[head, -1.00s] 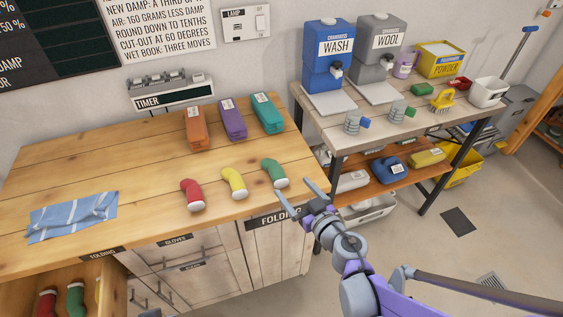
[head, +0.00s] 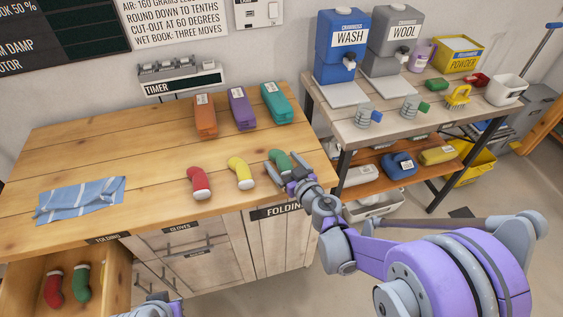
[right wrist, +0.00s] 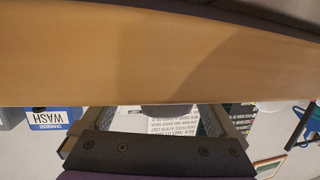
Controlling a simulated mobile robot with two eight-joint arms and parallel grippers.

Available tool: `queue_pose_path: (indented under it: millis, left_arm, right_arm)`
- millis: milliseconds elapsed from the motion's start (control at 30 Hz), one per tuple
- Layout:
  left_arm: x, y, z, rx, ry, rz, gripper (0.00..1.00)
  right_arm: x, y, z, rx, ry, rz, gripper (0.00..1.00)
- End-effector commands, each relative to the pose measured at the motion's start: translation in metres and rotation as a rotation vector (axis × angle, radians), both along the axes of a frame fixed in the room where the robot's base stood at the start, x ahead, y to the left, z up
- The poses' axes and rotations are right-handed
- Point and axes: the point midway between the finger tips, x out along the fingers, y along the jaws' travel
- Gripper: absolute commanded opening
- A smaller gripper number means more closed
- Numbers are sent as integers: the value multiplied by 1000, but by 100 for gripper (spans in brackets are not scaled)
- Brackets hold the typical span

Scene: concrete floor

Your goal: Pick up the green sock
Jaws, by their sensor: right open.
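The green sock (head: 278,158) lies on the wooden bench top near its front right corner, right of the yellow sock (head: 240,172) and the red sock (head: 199,183). My right gripper (head: 284,170) is open at the sock's near end, with one finger on either side of it in the picture. The fingers hide part of the sock, and I cannot tell whether they touch it. The right wrist view shows a wooden surface close by and no sock. A piece of my left arm shows at the bottom edge; its fingers are not visible.
An open drawer (head: 119,292) at lower left holds another green sock (head: 81,283) and a red sock (head: 54,288). A striped blue cloth (head: 80,200) lies on the bench. Orange, purple and teal bundles stand behind the socks. A side table (head: 345,128) with dispensers stands to the right.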

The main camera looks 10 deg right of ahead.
Motion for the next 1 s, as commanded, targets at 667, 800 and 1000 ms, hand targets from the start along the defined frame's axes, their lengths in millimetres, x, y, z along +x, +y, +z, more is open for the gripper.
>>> queue_pose_path:
  millis: [667,800,1000]
  left_arm:
    - [0,0,0,0,0,0,0]
    - [0,0,0,0,0,0,0]
    - [0,0,0,0,0,0,0]
  right_arm:
    - [8,2,-2,0,0,0,33]
    - [8,2,-2,0,0,0,8]
    - [8,2,-2,0,0,0,5]
